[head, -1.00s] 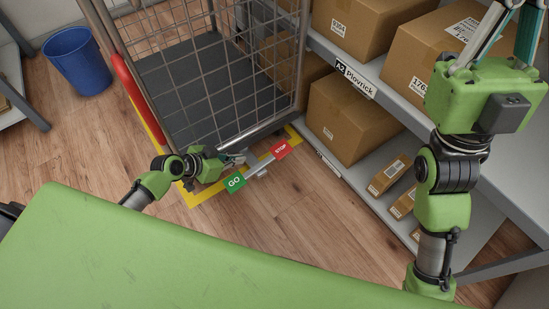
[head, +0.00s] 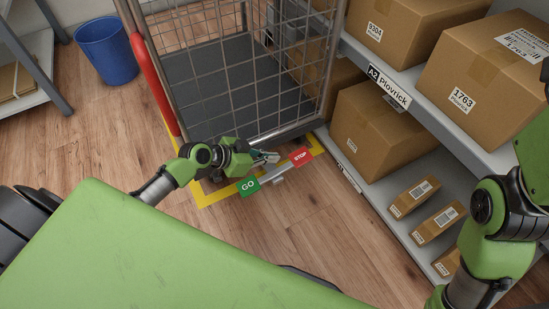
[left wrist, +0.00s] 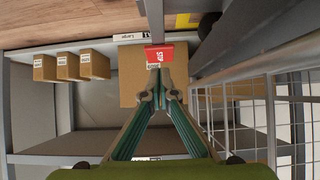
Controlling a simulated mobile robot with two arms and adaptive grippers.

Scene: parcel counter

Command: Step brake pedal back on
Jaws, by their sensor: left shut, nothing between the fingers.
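The brake pedal bar (head: 279,173) sits low at the near edge of the roll cage (head: 252,90). It has a green GO plate (head: 248,187) at its left end and a red STOP plate (head: 301,156) at its right end. I cannot tell which end is lower. My left gripper (head: 273,157) is shut and empty, just left of the STOP plate in the head view. In the left wrist view the shut fingertips (left wrist: 161,98) point toward the STOP plate (left wrist: 165,55); contact is not clear. My right gripper is out of view.
Yellow floor marking (head: 205,198) surrounds the cage base. A shelf rack (head: 385,190) with cardboard boxes (head: 385,132) stands close on the right. A blue bin (head: 107,52) stands at the back left. Wooden floor (head: 330,225) is clear in front of the pedal.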

